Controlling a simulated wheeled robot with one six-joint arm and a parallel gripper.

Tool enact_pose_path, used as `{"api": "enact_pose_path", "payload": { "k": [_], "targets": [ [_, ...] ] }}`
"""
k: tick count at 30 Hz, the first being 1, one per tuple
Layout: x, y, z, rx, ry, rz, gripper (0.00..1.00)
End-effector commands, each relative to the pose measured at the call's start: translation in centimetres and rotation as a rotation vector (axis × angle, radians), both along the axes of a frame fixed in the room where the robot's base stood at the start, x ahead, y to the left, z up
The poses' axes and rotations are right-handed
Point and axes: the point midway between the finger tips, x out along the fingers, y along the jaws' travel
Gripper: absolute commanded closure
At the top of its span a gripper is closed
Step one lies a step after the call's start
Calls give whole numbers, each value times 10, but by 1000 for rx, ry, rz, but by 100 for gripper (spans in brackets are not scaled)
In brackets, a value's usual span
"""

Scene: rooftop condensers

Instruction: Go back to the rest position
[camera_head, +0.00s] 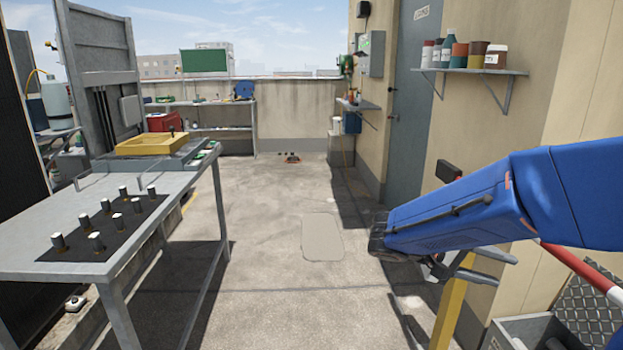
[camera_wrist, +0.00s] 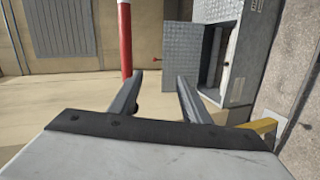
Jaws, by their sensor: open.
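My gripper (camera_head: 506,270) shows in the head view at the right, partly below my blue arm, with its grey fingers pointing right. In the wrist view my gripper (camera_wrist: 160,80) has its two dark fingers apart with nothing between them. It is open and empty. My blue arm reaches in from the right edge of the head view and hides part of the wall and floor behind it.
A grey metal table (camera_head: 180,185) at the left carries several pegs on a dark mat and a yellow tray (camera_head: 152,146). A wall shelf (camera_head: 470,71) holds several jars at the upper right. A red and white pole (camera_head: 585,272) stands near my gripper.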

Motion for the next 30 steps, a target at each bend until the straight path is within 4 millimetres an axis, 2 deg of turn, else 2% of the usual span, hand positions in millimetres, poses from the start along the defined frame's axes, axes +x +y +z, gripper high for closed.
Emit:
{"api": "enact_pose_path", "payload": {
  "k": [3,8,15,24,30],
  "targets": [
    [-34,-6,-13,152,25,-21,57],
    [-72,-2,-34,362,42,-19,57],
    [-115,22,-60,661,12,36,57],
    [-147,69,-75,978,-119,180,57],
    [-155,100,-72,1128,-246,302,57]
  ]
}}
